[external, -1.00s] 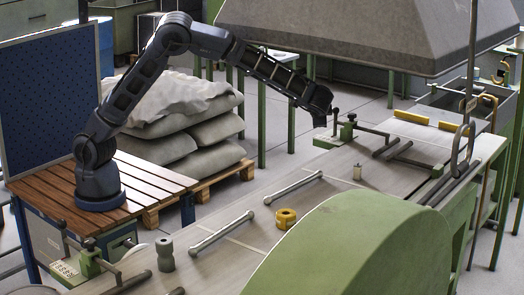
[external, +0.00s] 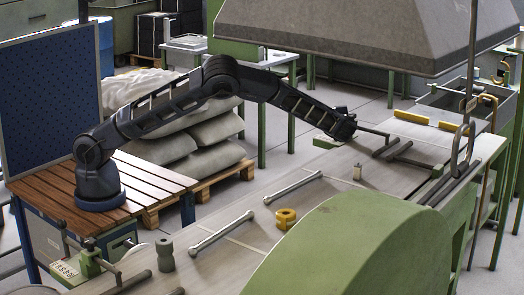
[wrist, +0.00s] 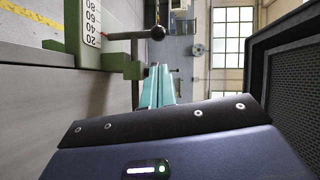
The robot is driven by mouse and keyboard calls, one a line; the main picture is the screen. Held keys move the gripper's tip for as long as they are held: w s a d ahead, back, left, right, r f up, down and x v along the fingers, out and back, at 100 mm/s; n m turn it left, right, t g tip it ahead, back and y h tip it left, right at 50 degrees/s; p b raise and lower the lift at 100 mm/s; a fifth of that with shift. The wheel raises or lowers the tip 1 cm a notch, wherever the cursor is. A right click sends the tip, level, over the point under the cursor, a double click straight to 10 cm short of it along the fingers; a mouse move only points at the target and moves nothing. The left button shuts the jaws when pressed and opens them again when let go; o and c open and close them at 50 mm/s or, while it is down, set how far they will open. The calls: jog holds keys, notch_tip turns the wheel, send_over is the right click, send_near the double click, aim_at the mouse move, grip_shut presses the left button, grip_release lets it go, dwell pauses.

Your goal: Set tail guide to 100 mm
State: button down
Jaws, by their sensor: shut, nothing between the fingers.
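The guide at the far end of the bed shows in the wrist view as a green block with a white scale plate (wrist: 91,22) marked 20, 40, 60 and 80. A lever with a dark ball knob (wrist: 157,33) sticks out to the right from it. I cannot read a setting. In the external view my gripper (external: 345,122) covers most of this guide; part of its green base (external: 326,142) shows below. In the wrist view my teal fingers (wrist: 158,75) are shut and empty, just below the knob; contact cannot be told.
A similar guide with a scale (external: 66,268) stands at the near left end. A green cover (external: 370,245) rises in front; a large hood (external: 365,35) hangs above.

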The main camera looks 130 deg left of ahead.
dwell(0.3)
jog(key=x, duration=1)
jog(key=s, duration=0.7)
jog(key=shift+s, duration=0.3)
jog(key=w+v, duration=0.1)
jog(key=v, duration=1)
jog(key=shift+w+a, duration=0.1)
dwell(0.3)
